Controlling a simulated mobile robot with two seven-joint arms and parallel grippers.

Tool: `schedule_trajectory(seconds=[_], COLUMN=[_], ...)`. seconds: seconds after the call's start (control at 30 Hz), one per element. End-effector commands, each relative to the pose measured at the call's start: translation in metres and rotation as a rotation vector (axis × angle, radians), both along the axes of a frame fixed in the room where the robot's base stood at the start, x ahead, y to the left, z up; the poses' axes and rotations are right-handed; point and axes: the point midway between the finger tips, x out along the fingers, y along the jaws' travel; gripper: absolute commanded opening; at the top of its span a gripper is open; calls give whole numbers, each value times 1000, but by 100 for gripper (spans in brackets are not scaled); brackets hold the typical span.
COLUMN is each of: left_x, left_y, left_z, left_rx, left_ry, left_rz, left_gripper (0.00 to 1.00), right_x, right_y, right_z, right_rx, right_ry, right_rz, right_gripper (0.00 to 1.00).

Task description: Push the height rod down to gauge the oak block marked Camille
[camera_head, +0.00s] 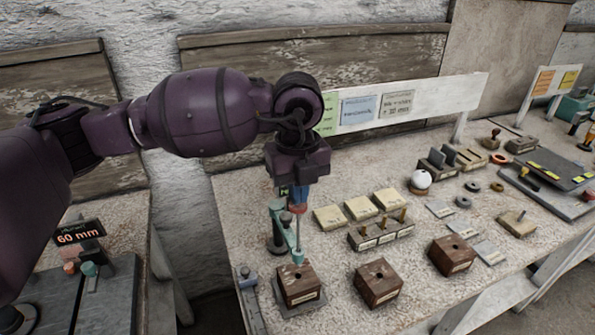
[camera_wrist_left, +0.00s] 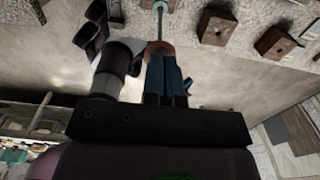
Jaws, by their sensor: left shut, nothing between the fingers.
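My left gripper (camera_head: 298,194) points down, shut and empty, with its blue fingers just above the red knob of the height rod (camera_head: 297,209); I cannot tell if they touch. The thin rod runs down from the knob beside the green gauge stand (camera_head: 277,224) toward the top of a brown wooden block (camera_head: 299,284) on a dark base. In the left wrist view the fingers (camera_wrist_left: 166,72) line up with the red knob (camera_wrist_left: 160,48) and rod. Two more brown blocks (camera_head: 378,282) (camera_head: 451,255) stand to the right. Their labels are too small to read. My right gripper is out of view.
A rack with small pegs (camera_head: 381,236), pale wooden tiles (camera_head: 360,208) and a white sphere (camera_head: 421,179) lie behind the blocks. A white board with coloured notes (camera_head: 405,104) stands at the back. A "60 mm" display (camera_head: 79,232) is at the left.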

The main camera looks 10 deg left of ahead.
Motion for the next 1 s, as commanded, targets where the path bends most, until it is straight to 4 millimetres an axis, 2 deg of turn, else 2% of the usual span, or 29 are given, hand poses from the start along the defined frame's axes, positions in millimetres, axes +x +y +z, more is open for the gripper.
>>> schedule_trajectory(seconds=[0.43,0.57,0.77,1.0], left_x=[0,0,0,0], left_y=[0,0,0,0], left_z=[-5,-14,-48,-97], left_rx=[-1,0,-1,0], left_ry=[1,1,4,9], left_rz=[0,0,-1,0], left_gripper=[0,0,0,0], right_x=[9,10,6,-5], right_y=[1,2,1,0], right_z=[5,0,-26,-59], right_rx=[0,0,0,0], right_ry=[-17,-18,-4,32], right_rz=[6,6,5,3], right_gripper=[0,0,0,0])
